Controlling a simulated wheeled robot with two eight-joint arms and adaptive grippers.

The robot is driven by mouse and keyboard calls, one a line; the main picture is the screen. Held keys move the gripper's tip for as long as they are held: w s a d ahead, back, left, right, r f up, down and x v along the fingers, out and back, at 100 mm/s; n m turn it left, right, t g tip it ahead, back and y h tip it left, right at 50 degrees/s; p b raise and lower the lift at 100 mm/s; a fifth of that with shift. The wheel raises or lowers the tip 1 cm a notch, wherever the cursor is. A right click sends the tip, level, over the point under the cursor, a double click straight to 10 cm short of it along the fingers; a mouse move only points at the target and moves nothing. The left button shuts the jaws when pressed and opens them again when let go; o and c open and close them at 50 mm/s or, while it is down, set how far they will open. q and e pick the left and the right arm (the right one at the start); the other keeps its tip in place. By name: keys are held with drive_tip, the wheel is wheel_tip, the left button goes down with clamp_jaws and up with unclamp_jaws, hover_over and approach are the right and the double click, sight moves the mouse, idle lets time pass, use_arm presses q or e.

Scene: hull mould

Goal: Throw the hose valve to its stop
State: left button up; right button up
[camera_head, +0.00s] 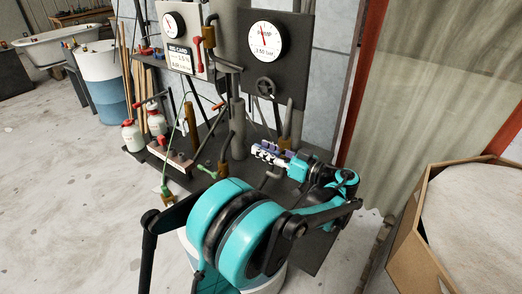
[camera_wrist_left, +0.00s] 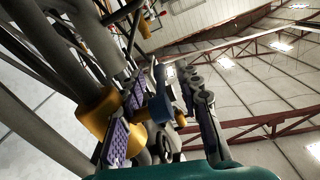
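A brass valve body (camera_wrist_left: 95,110) with a blue lever (camera_wrist_left: 160,98) shows close up in the left wrist view. No label tells me which fitting is the hose valve. My left gripper (camera_head: 268,153) points left beside a brass fitting (camera_head: 285,143) on the rig in the head view. In the left wrist view its purple-padded fingers (camera_wrist_left: 165,120) stand apart, with the blue lever between them. I cannot tell whether either pad touches the lever. In the head view the gripper and arm cover part of the valve. My right gripper is not in view.
Behind stand a panel with a pump gauge (camera_head: 265,41), a black handwheel (camera_head: 265,86) and a red lever (camera_head: 197,55). A green-handled valve (camera_head: 207,172) and white bottles (camera_head: 132,135) are left. A wooden-edged mould (camera_head: 420,215) stands right. Floor is free at left.

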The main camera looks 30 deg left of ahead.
use_arm(q)
drive_tip(key=shift+a, duration=1)
clamp_jaws()
